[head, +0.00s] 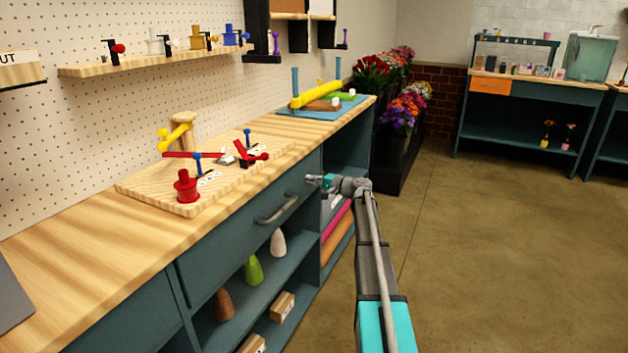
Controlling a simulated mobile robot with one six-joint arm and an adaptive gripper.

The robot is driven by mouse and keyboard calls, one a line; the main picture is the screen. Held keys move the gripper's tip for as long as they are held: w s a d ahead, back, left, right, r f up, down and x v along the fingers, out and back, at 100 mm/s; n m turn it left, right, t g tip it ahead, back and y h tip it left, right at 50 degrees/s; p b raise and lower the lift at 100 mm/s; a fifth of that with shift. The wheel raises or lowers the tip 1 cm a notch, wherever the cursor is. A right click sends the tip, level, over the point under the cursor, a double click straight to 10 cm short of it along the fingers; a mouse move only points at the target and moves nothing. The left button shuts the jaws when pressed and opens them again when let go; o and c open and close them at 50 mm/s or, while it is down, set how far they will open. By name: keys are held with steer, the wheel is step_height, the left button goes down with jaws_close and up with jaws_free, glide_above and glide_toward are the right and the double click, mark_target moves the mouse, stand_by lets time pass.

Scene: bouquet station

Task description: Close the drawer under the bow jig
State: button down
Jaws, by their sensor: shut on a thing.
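The bow jig (225,172) is a wooden board on the counter, with a red spool, a wooden post, blue pegs and red ribbon pieces on it. The drawer (225,246) under it has a dark teal front and a grey bar handle (275,209). I cannot tell from this angle whether the front stands out from the cabinet. My gripper (311,180) is at the drawer front's right end, right of and above the handle, apart from it in the picture. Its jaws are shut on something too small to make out. Whether it touches the front is unclear.
A blue mat (322,107) with a yellow roll lies at the counter's far end. Open shelves below hold several cones (253,269) and small boxes. Flower buckets (398,125) stand beyond the cabinet. The floor to the right (490,250) is clear.

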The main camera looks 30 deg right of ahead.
steer(key=v, duration=1.4)
stand_by(0.4)
steer(key=s+a+f+n+g+h, duration=0.1)
steer(key=s+a+f+n+g, duration=0.2)
steer(key=a, duration=0.6)
steer(key=s+a+f+n+g+h, duration=0.1)
steer(key=s+a+f+g, duration=0.3)
steer(key=a, duration=0.5)
steer(key=s+a+f+n+g+h, duration=0.1)
steer(key=s+a+f+n+g, duration=0.1)
steer(key=a+f, duration=0.5)
steer(key=s+a+f+n+g+h, duration=0.2)
steer(key=s+a+g+h, duration=0.15)
steer(key=s+a, duration=0.45)
steer(key=s+a+f+n+g+h, duration=0.25)
steer(key=s+a+h, duration=0.25)
steer(key=s, duration=0.6)
step_height(320, 180, up, 32)
steer(key=p, duration=3.2)
steer(key=shift+w+t, duration=0.4)
steer(key=shift+w, duration=0.1)
